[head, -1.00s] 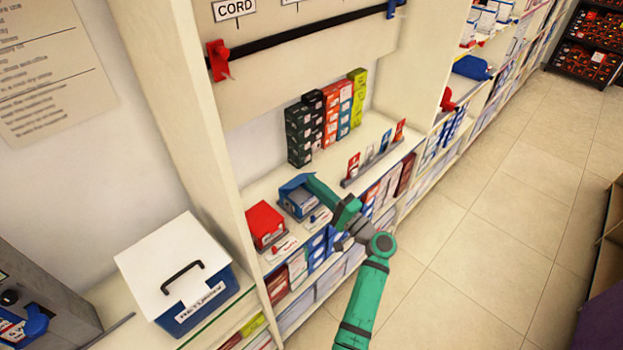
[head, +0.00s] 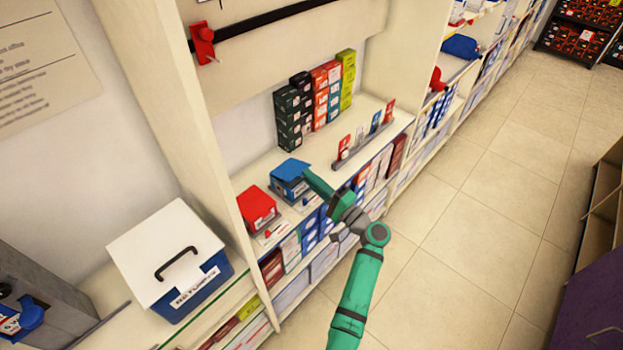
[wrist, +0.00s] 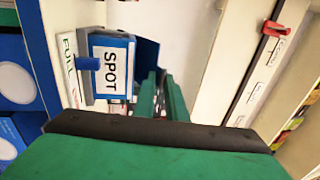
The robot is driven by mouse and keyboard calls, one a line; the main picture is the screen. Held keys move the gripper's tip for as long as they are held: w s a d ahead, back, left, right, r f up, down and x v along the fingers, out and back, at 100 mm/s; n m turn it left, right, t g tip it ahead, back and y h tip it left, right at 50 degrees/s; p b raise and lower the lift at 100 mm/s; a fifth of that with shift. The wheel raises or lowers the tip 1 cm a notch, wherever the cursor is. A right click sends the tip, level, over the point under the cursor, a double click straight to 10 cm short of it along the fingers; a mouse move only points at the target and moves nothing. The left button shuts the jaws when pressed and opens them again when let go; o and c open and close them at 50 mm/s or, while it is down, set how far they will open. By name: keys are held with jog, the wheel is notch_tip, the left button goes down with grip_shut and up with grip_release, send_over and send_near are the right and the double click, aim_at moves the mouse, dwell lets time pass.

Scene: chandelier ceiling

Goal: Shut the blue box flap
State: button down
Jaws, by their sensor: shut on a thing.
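The blue box (head: 288,188) sits on the shelf beside a red box. Its blue flap (head: 291,168) lies over the top, tilted, with its right edge at my fingers. My gripper (head: 309,174) reaches in from the right, shut on the flap's edge. In the wrist view, the box front (wrist: 110,66) shows a "SPOT" label and a blue knob. The flap (wrist: 147,58) stands out at an angle from the box there, with my fingertips (wrist: 158,76) against it. The exact contact is partly hidden by the fingers.
The red box (head: 257,207) is close on the left. Stacked cartons (head: 312,100) stand behind, and a rack of small cards (head: 364,138) is to the right. A white-lidded bin (head: 168,258) stands at the lower left.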

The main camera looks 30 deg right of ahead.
jog(key=c, duration=1.7)
grip_release()
jog(key=shift+w+a+f, duration=0.25)
jog(key=shift+w+a, duration=0.3)
jog(key=shift+o, duration=0.2)
jog(key=shift+s+d, duration=0.2)
jog(key=shift+d, duration=0.05)
jog(key=shift+s, duration=0.1)
jog(key=v, duration=1)
jog(key=shift+s, duration=0.3)
jog(key=shift+d, duration=0.15)
